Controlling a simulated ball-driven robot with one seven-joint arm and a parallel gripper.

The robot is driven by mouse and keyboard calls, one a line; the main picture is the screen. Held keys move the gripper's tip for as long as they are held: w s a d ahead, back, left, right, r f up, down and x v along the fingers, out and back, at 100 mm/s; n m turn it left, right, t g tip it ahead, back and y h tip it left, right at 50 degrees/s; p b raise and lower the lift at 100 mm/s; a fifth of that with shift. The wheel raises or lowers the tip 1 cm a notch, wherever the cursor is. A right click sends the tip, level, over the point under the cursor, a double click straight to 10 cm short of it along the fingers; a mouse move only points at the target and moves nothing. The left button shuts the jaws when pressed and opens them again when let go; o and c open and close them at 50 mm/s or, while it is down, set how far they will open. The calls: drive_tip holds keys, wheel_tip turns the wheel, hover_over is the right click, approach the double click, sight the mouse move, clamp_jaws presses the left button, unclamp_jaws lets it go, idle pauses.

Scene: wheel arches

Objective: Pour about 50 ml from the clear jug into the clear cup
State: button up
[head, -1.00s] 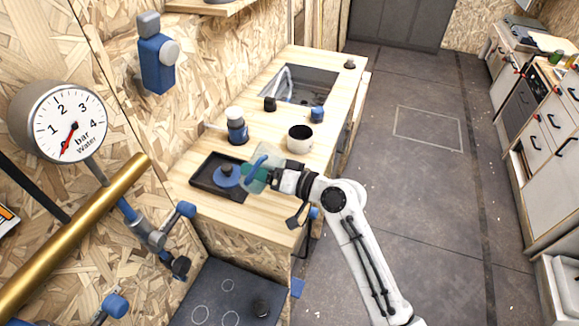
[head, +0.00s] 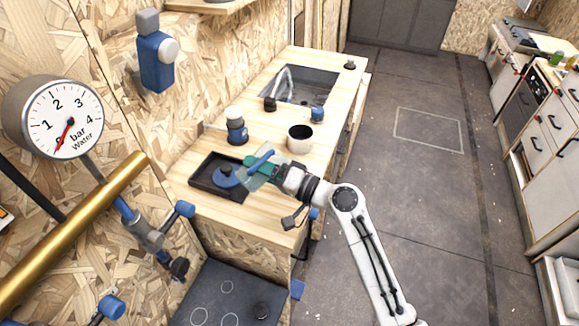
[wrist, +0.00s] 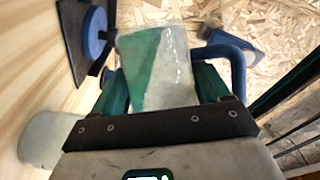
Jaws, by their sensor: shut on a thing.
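The clear jug (head: 266,181), with a blue handle, is held tilted above the right side of the black tray. My gripper (head: 262,171) is shut on it. In the wrist view the jug (wrist: 165,62) sits between the two teal fingers of my gripper (wrist: 160,88), its blue handle on the right. A diagonal edge between teal and pale shows through its wall; I cannot tell whether this is liquid. No stream of liquid shows.
The black tray (head: 201,177) holds a blue round object with a dark knob (head: 226,174). A white mug (head: 299,139) with a dark inside stands behind my gripper. A blue-and-white bottle (head: 236,130) stands near the wall. The sink (head: 311,84) lies farther back.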

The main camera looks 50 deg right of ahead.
drive_tip(key=shift+d+f+m+t+b, duration=0.1)
drive_tip(key=shift+f+m+t+b, duration=0.2)
drive_tip(key=shift+m, duration=0.3)
drive_tip(key=shift+d+r+m, duration=0.15)
drive_tip(key=shift+r+m, duration=0.15)
drive_tip(key=shift+r, duration=0.2)
drive_tip(key=shift+s, duration=0.15)
drive_tip(key=shift+s+r, duration=0.1)
drive_tip(key=shift+s+a+t, duration=0.2)
drive_tip(key=shift+s+t, duration=0.1)
drive_tip(key=shift+s+r, duration=0.1)
drive_tip(key=shift+r, duration=0.05)
drive_tip(key=shift+s+d+r+m, duration=0.1)
drive_tip(key=shift+d+r+m, duration=0.1)
drive_tip(key=shift+r+m, duration=0.35)
idle(0.3)
drive_tip(key=shift+s+a, duration=0.1)
drive_tip(key=shift+a, duration=0.05)
idle(0.4)
